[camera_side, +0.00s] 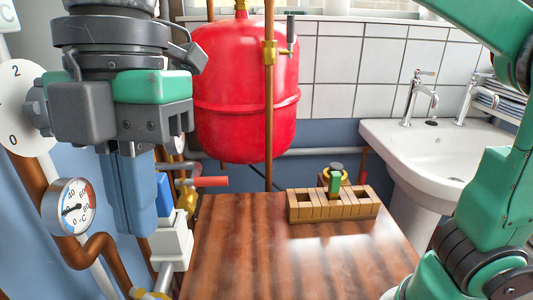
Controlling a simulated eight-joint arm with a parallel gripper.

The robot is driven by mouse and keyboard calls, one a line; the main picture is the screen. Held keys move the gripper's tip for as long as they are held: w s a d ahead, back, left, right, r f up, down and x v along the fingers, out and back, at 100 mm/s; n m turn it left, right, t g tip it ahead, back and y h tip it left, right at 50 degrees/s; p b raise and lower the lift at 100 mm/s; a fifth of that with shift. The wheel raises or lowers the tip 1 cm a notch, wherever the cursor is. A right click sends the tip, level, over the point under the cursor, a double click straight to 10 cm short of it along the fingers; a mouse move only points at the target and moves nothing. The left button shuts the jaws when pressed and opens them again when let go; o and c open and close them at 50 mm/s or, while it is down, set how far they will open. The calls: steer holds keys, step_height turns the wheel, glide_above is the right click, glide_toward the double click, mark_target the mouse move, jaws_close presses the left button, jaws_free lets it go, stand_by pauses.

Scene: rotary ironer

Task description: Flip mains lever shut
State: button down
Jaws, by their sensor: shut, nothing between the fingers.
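A lever with a red handle (210,181) sticks out to the right from a brass valve, roughly level, left of the wooden table. A second, grey lever (290,33) stands upright at a brass valve on the copper pipe in front of the red tank. No label shows which is the mains lever. My gripper (133,228) hangs pointing down at the left, its fingers together and empty. In the picture it is left of the red handle and apart from it. It partly hides the pipes and wall behind.
A dial gauge (69,207) and copper pipe (94,246) are close left of my gripper. A white box (172,243) with a blue part is just right. The red tank (245,95) hangs behind. A wooden block rack (332,205) stands on the otherwise clear table (290,265).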

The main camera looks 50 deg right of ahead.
steer(key=shift+w+d+r, duration=0.1)
steer(key=shift+d+r, duration=0.1)
steer(key=shift+r, duration=0.85)
steer(key=c, duration=1.4)
jaws_free()
steer(key=shift+r, duration=0.2)
steer(key=o, duration=0.4)
steer(key=shift+r, duration=0.1)
steer(key=shift+c, duration=0.2)
steer(key=o, duration=0.3)
steer(key=shift+f+m, duration=0.2)
steer(key=shift+m, duration=0.5)
steer(key=shift+s+a+f+m+t, duration=0.1)
steer(key=shift+f+m, duration=2.2)
steer(key=shift+m, duration=1)
steer(key=shift+s+d+f+m+t, duration=0.1)
steer(key=shift+s+f+m, duration=0.05)
steer(key=shift+f+m, duration=2.7)
steer(key=shift+s+a+f+m+t, duration=0.1)
steer(key=shift+f+m, duration=1.7)
steer(key=shift+m, duration=1.95)
jaws_close()
